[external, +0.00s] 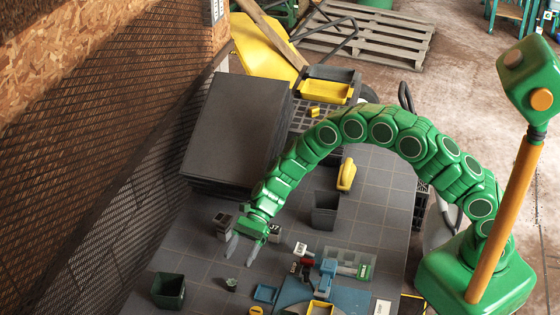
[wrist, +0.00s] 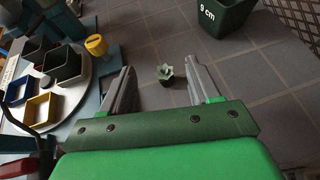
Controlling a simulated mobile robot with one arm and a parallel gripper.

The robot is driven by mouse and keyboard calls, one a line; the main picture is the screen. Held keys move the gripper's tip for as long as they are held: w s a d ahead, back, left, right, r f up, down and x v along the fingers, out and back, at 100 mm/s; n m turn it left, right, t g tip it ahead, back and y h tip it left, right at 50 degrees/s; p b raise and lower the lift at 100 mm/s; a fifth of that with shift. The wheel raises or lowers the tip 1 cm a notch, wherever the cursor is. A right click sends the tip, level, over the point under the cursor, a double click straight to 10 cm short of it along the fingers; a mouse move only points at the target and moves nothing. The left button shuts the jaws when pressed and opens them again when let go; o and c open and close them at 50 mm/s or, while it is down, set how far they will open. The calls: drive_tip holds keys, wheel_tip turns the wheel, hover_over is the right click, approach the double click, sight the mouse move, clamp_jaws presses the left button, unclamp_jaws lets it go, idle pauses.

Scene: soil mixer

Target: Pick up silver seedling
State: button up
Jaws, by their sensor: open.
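The silver seedling, a small pale grey-green rosette in a dark soil plug, stands on the grey tiled table in the wrist view (wrist: 166,73). In the external view it is a small item (external: 231,285) near the front of the table. My gripper (external: 241,251) is open and empty, with its two grey fingers apart. In the wrist view the seedling appears between the fingertips, a little beyond them. In the external view the gripper is above and behind it. I see no contact with the seedling.
A dark green pot marked 9 cm (wrist: 226,16) stands near the seedling; it also shows in the external view (external: 168,290). A round tray with small square pots (wrist: 45,80) and a yellow-topped item (wrist: 96,45) lie to the left in the wrist view. Bare tiles surround the seedling.

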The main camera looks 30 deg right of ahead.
sight(232, 281)
drive_tip(key=shift+f, duration=2.25)
drive_tip(key=shift+x, duration=2.5)
clamp_jaws()
